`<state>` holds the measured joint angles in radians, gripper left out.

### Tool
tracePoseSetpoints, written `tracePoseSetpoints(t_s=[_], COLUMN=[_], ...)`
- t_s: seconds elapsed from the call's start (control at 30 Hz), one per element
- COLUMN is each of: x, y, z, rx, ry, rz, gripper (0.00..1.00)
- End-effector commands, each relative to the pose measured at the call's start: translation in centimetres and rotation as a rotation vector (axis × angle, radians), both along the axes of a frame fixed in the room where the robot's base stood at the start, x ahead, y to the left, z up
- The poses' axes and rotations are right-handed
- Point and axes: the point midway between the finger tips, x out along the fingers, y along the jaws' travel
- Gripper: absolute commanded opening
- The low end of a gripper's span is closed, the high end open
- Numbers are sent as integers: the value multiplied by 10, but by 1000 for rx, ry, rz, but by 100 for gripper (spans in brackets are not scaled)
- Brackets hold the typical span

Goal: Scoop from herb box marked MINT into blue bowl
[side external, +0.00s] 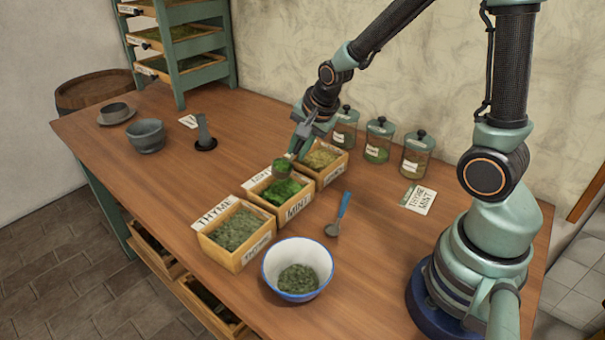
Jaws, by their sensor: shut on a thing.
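The herb box marked MINT (297,207) stands in the middle of a row of three, with bright green herb (283,190) in it. My gripper (301,147) is above the row and shut on a small scoop (281,172). The scoop holds bright green herb and is over the back part of the MINT box. I cannot tell whether it touches the herb below. The white bowl with a blue rim (271,272) stands in front, near the table edge, with dull grey-green herb in it.
The THYME box (226,259) stands left of MINT, a box of yellowish herb (341,168) behind it. A blue-handled spoon (343,205) lies right of the boxes. Several lidded jars (378,142) line the wall. A label card (420,200), grey bowl (147,136) and mortar-like tool (204,133) also show.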

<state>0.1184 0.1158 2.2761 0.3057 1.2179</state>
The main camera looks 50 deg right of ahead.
Motion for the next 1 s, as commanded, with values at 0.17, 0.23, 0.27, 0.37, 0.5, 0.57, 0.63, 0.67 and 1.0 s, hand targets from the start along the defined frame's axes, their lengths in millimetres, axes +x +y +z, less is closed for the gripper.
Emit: tracePoseSetpoints(t_s=[0.17,0.23,0.27,0.37,0.5,0.57,0.63,0.67,1.0], x=[-2,-7,-10,-26,-58,-72,-88,-94,-122], y=[8,21,28,60,104,120,135,140,159], z=[0,1,1,2,4,4,4,5,0], rx=[-3,-10,-15,-34,-70,-85,-102,-109,-139], ry=[8,24,32,72,135,160,188,196,244], rz=[28,76,105,235,447,532,622,656,804], gripper=[0,0,0,0,0,0,0,0,0])
